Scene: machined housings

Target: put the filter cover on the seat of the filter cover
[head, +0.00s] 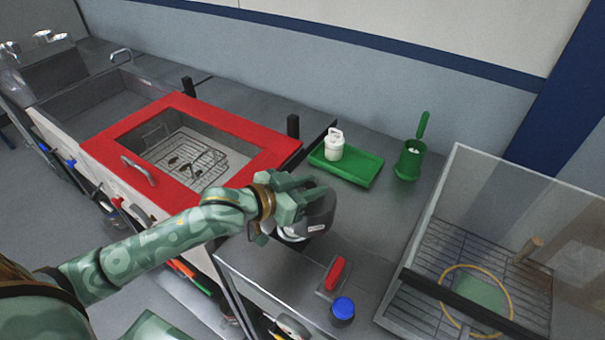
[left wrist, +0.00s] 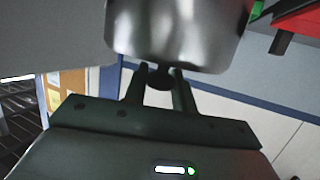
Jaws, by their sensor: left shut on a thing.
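My left gripper (head: 297,196) reaches over the counter from the left, beside a dark rounded body (head: 319,213) with a pale label and a light lower edge. In the left wrist view, the gripper's two fingers (left wrist: 160,88) are shut on a small dark knob (left wrist: 160,76). The knob meets a shiny grey metal piece (left wrist: 180,35), which appears to be the filter cover. I cannot tell whether this piece is the dark body in the head view, or whether it touches anything below. I cannot make out the seat. My right gripper is not in view.
A red-handled item (head: 335,273) and a blue-capped jar (head: 343,308) stand at the front. Behind are a green tray (head: 364,168) with a white bottle (head: 334,145) and a green cup (head: 409,161). A clear-walled enclosure (head: 500,205) is right; a red-framed basin (head: 105,150) left.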

